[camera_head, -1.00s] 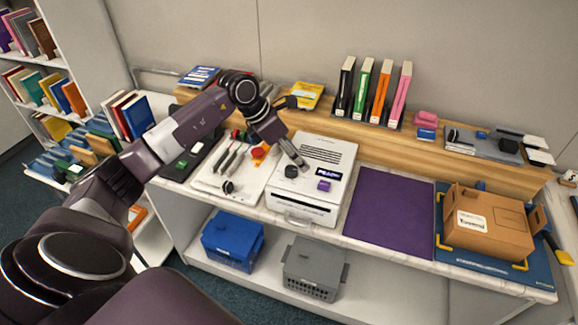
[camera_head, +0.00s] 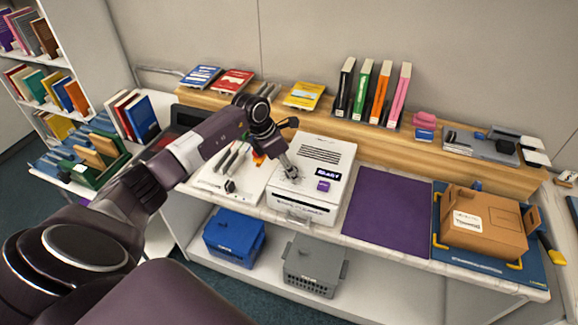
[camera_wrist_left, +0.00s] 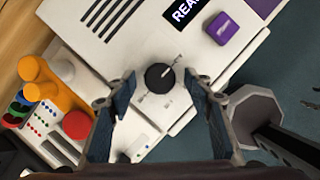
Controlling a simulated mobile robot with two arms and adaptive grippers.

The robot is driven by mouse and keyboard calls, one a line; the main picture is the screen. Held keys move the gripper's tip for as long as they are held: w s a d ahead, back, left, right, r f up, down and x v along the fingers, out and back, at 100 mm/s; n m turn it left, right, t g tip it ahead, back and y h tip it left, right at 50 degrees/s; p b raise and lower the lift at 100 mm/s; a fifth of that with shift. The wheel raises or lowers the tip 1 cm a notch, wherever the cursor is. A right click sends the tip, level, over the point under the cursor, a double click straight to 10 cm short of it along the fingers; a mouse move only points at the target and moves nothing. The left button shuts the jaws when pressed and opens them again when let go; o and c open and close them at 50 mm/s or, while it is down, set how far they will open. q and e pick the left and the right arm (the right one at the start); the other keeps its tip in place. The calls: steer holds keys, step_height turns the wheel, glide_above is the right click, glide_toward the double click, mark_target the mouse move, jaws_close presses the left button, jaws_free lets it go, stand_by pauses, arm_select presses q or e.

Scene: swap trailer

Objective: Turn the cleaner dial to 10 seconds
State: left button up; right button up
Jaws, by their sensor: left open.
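The cleaner is a white box (camera_head: 318,207) on the counter, with a dark display reading READY (camera_head: 328,171) and a purple button (camera_head: 323,186) on its top. In the left wrist view the black round dial (camera_wrist_left: 159,77) has a light pointer line slanting to the upper right; its markings are too small to read. My left gripper (camera_head: 291,172) is over the dial in the head view and hides most of it. In the wrist view the left gripper's fingers (camera_wrist_left: 160,95) are spread apart on either side of the dial, apparently not touching it. My right gripper is not in view.
A white tray with tools (camera_head: 228,183) lies left of the cleaner. A purple mat (camera_head: 388,213) lies to the right and is bare. A cardboard box (camera_head: 484,222) stands on a blue mat. Binders (camera_head: 375,95) stand on the wooden ledge behind.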

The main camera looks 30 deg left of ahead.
arm_select(q)
steer(key=c, duration=1.2)
steer(key=shift+o, duration=0.2)
steer(key=shift+a+f+m+b, duration=0.1)
steer(key=shift+f+m+b, duration=0.15)
steer(key=shift+b, duration=0.5)
steer(key=m+b, duration=0.2)
steer(key=b, duration=0.1)
steer(key=m+g+h+b, duration=0.1)
steer(key=m+b, duration=0.1)
steer(key=b, duration=0.1)
steer(key=m+g+h+b, duration=0.1)
steer(key=m+b, duration=0.1)
steer(key=b, duration=0.1)
steer(key=shift+w+r+m, duration=0.1)
steer(key=shift+w+m, duration=0.15)
steer(key=shift+w, duration=0.05)
steer(key=shift+a+r+m+g+b, duration=0.1)
steer(key=shift+m+g+b, duration=0.3)
steer(key=shift+m+b, duration=0.6)
steer(key=shift+w+m+g+b, duration=0.1)
steer(key=shift+m+g+b, duration=0.4)
steer(key=shift+m, duration=0.9)
steer(key=shift+r, duration=0.1)
